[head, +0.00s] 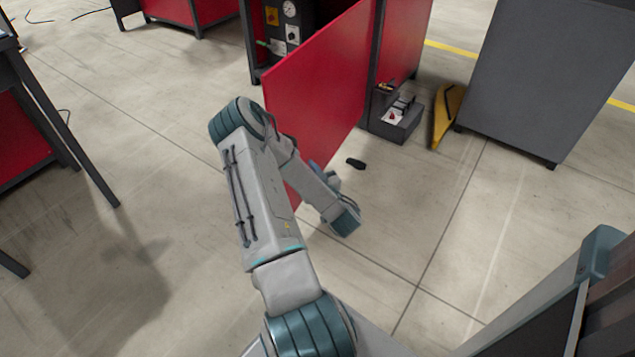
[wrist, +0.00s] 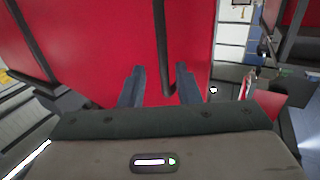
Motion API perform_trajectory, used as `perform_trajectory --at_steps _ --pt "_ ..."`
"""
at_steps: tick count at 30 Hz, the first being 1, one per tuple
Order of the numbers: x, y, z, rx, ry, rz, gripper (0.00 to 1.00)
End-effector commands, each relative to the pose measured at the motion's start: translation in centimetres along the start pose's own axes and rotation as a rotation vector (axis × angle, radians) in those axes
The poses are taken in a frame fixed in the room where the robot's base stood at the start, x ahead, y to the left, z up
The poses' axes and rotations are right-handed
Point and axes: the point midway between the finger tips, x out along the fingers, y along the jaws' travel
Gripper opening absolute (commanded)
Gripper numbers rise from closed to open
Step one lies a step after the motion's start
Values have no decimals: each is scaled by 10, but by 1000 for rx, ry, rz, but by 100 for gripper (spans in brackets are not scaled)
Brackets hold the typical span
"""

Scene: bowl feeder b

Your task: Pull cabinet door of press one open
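The red cabinet door (head: 325,75) stands swung out from its cabinet in the head view, with the inside showing behind its far left edge. My arm crosses in front of its lower part. In the wrist view the red door panel (wrist: 100,40) fills much of the upper picture. A dark upright bar (wrist: 161,40), which looks like the door handle, runs down between the fingers of my gripper (wrist: 160,86). The fingers are apart, with red showing on both sides of the bar. In the head view my gripper is mostly hidden by the arm.
Gauges and a panel (head: 288,22) show inside the cabinet. A dark grey box (head: 397,125) and a yellow wedge-shaped thing (head: 447,115) stand right of the door. A small black object (head: 356,163) lies on the floor. A grey cabinet (head: 545,75) stands at right. Floor left of the door is clear.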

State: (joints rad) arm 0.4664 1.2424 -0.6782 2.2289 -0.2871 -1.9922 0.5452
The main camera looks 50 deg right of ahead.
Motion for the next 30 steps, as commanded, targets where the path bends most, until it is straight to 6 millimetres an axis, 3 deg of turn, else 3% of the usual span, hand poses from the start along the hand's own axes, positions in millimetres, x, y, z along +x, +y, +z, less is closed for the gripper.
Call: perform_trajectory --at_steps 8,18,30 --pt "-18 0 0 0 11 -1 30" --pt "-58 0 -1 -1 7 -3 30" --pt "-73 -2 -2 -3 9 -9 30"
